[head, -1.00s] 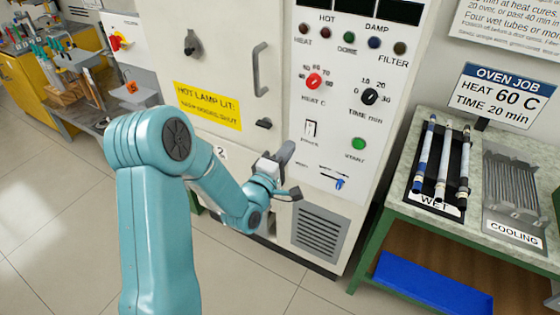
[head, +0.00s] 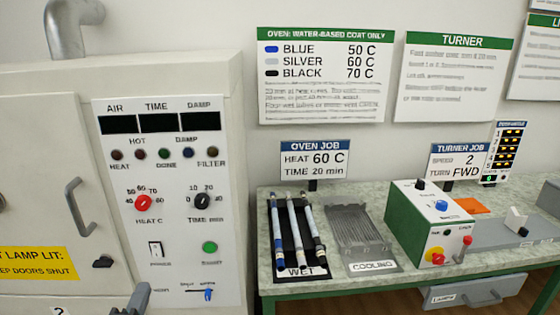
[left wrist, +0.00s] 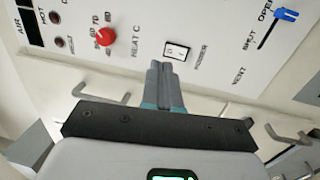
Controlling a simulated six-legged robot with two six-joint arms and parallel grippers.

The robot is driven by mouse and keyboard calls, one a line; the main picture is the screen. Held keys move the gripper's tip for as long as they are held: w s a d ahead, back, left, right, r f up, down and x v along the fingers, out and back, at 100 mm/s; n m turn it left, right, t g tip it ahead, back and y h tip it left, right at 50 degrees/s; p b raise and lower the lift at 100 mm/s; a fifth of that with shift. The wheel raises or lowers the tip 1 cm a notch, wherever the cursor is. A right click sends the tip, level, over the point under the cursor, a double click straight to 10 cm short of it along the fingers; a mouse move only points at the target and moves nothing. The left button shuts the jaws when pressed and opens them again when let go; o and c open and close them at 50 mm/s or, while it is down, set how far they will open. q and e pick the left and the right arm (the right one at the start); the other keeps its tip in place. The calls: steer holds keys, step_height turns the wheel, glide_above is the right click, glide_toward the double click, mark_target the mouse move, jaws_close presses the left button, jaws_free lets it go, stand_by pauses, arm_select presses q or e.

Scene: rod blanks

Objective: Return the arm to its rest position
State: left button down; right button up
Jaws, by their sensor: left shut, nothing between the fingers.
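My left gripper (head: 134,302) shows only as a grey tip at the bottom edge of the head view, in front of the oven's lower front. I see no clear contact with the panel. The rest of my left arm is below the head view. My right gripper is in neither view.
The oven (head: 40,130) stands at left with door handles, a red heat knob (head: 143,202) and a blue vent slider (head: 208,294).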

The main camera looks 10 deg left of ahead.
arm_select(q)
steer(key=s+d+f+m+g+h, duration=0.2)
steer(key=d+f+m+g+h, duration=0.4)
steer(key=d+f, duration=1.3)
steer(key=s+d+f+m+g, duration=0.2)
steer(key=s+f+m+g, duration=0.4)
steer(key=s, duration=0.3)
steer(key=s+d+f+m+g+h, duration=0.1)
steer(key=s+d+f+m+g, duration=0.2)
steer(key=s+f+m+g, duration=0.3)
steer(key=s, duration=0.3)
steer(key=shift+s+d+f+g, duration=0.15)
steer(key=shift+d+f+g, duration=0.15)
steer(key=shift+g, duration=0.1)
steer(key=shift+a, duration=0.2)
